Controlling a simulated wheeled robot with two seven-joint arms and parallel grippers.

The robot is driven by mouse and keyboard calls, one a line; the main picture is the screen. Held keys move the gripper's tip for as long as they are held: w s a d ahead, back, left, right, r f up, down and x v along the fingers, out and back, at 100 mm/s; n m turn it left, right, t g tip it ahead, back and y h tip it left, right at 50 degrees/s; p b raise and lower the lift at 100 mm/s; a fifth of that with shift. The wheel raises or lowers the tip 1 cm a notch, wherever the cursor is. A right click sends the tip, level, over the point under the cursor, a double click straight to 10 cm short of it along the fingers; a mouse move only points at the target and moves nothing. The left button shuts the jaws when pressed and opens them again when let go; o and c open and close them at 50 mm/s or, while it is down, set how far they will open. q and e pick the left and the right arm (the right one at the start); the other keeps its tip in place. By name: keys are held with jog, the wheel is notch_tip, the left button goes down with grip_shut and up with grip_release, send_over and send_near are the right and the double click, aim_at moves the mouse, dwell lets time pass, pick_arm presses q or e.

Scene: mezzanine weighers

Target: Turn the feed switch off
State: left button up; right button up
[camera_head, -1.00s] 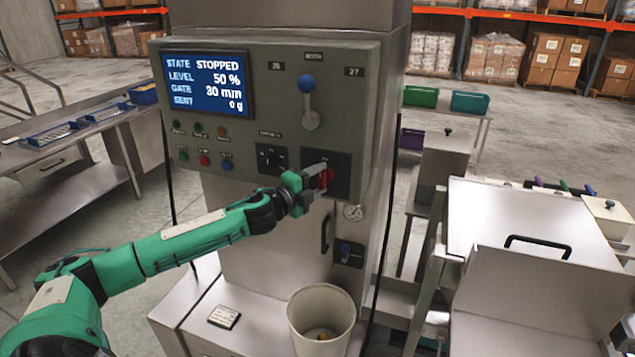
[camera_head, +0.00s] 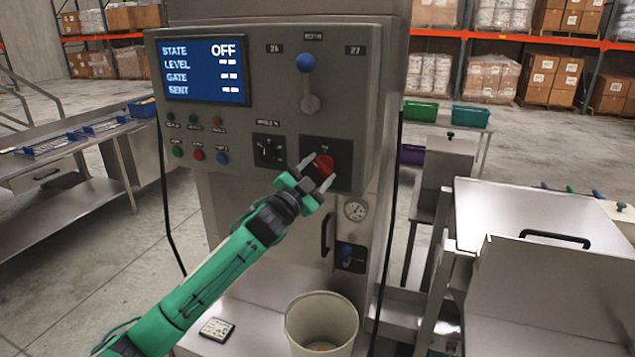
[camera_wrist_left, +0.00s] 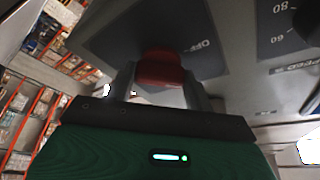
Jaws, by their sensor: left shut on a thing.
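The red feed switch (camera_head: 321,167) sits on a dark plate at the lower right of the grey control panel (camera_head: 290,100). My left gripper (camera_head: 318,172) is shut on the red switch, with a finger on each side of it. In the left wrist view the red knob (camera_wrist_left: 160,69) lies between the two fingers, and an "OFF" mark shows on the plate beside it. The blue display (camera_head: 206,71) reads STATE OFF, with dashes for level, gate and sent. My right gripper is not in view.
A blue-knobbed lever (camera_head: 306,66) stands above the switch, and a dial (camera_head: 269,150) is to its left. A gauge (camera_head: 355,210) and a door handle are below. A white bucket (camera_head: 320,322) stands under the panel. A steel table (camera_head: 60,170) is at left.

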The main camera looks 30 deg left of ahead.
pick_arm(q)
jog(key=n, duration=0.1)
jog(key=n+y+b, duration=0.1)
jog(key=n, duration=0.1)
jog(key=n+y, duration=0.1)
jog(key=n, duration=0.1)
jog(key=shift+d+f+t+b, duration=0.15)
jog(key=shift+f+t+b, duration=0.1)
jog(key=shift+t+b, duration=0.15)
jog(key=n+y, duration=0.2)
jog(key=n, duration=0.1)
jog(key=shift+w+n, duration=0.1)
jog(key=shift+n, duration=0.2)
jog(key=shift+d+r+n+y+b, duration=0.1)
jog(key=shift+n+y+b, duration=0.25)
jog(key=shift+n+y, duration=0.95)
jog(key=shift+n, duration=0.6)
jog(key=o, duration=1)
